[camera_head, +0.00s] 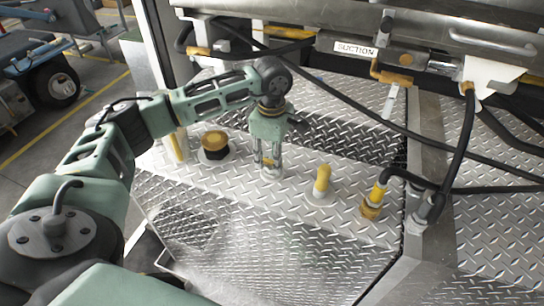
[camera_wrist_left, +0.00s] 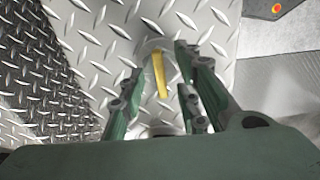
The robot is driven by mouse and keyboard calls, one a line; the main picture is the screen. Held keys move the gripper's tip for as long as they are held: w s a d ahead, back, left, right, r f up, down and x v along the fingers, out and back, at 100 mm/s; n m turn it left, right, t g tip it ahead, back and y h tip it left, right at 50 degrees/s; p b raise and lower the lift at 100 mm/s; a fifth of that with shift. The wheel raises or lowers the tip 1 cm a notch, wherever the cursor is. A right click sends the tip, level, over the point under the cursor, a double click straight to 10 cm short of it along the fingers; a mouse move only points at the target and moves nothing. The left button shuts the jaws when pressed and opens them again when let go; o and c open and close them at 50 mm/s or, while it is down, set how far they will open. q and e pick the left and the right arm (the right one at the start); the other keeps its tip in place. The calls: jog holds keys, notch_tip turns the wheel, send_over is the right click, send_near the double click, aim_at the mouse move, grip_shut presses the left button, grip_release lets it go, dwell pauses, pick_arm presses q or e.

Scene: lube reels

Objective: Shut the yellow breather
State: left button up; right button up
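My left gripper (camera_head: 269,168) points down at the tread-plate deck, over a small round pale flange (camera_head: 272,175). In the left wrist view a narrow yellow piece (camera_wrist_left: 160,75), perhaps the yellow breather's handle, shows between the fingertips (camera_wrist_left: 160,85). The fingers stand apart on either side of it; contact cannot be told. In the head view the fingers mostly hide that piece. Other yellow parts are a black-based yellow cap (camera_head: 214,141) to the left and a yellow post (camera_head: 322,179) to the right. Which one is the breather is not marked. My right gripper is out of view.
A yellow-collared fitting (camera_head: 373,198) with a black hose stands at the deck's right. A pipe marked SUCTION (camera_head: 355,48) and black hoses run above and behind. The deck's front part (camera_head: 240,225) is clear.

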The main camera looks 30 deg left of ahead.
pick_arm(q)
jog(key=shift+r, duration=0.2)
notch_tip(320, 180, up, 12)
jog(key=shift+f, duration=0.2)
dwell(0.3)
jog(key=shift+s+f, duration=0.1)
dwell(3.3)
